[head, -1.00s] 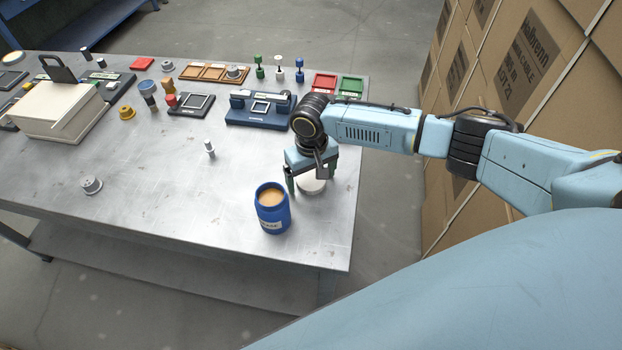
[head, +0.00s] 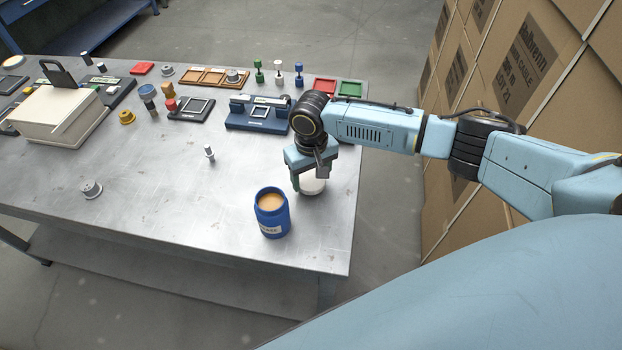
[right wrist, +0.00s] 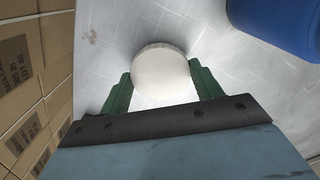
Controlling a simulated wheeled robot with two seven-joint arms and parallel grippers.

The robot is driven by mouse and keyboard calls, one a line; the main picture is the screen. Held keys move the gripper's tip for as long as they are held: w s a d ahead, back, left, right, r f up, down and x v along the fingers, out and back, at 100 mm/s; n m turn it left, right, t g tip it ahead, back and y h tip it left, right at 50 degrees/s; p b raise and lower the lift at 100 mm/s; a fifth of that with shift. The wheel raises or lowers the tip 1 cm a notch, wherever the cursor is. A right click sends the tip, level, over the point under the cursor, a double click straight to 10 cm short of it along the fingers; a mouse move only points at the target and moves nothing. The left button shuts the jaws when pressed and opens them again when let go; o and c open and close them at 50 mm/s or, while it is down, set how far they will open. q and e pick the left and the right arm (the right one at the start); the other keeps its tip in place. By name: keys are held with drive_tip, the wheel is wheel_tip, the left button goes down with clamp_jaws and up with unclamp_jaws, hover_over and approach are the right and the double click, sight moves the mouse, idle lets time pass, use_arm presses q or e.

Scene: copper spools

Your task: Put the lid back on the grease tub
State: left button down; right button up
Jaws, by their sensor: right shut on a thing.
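The blue grease tub (head: 272,220) stands upright and open on the metal table, with tan grease (head: 271,201) showing inside. Part of the tub also shows at the upper right of the right wrist view (right wrist: 275,22). The round white lid (head: 312,187) is at table level, right of and slightly behind the tub. My right gripper (head: 310,186) points down over the lid. In the right wrist view its green fingers (right wrist: 160,84) are closed on either side of the lid (right wrist: 160,70), gripping it. My left gripper is not in view.
A small metal peg (head: 209,152) stands left of the tub, and a grey spool (head: 91,188) lies further left. A blue fixture (head: 258,115), trays and parts line the back. Stacked cartons (head: 500,75) rise beyond the table's right edge. The table left of the tub is mostly clear.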

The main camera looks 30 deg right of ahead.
sight(311, 180)
wheel_tip(311, 180, up, 8)
drive_tip(key=shift+r+p, duration=0.2)
drive_tip(key=shift+p, duration=0.15)
use_arm(q)
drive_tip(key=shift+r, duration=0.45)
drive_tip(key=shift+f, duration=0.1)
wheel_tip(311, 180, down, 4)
drive_tip(key=b, duration=0.4)
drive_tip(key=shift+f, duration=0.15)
use_arm(e)
drive_tip(key=s+a+r, duration=0.2)
drive_tip(key=s+r, duration=0.2)
drive_tip(key=r, duration=0.3)
drive_tip(key=shift+s+a, duration=0.15)
drive_tip(key=shift+s, duration=0.15)
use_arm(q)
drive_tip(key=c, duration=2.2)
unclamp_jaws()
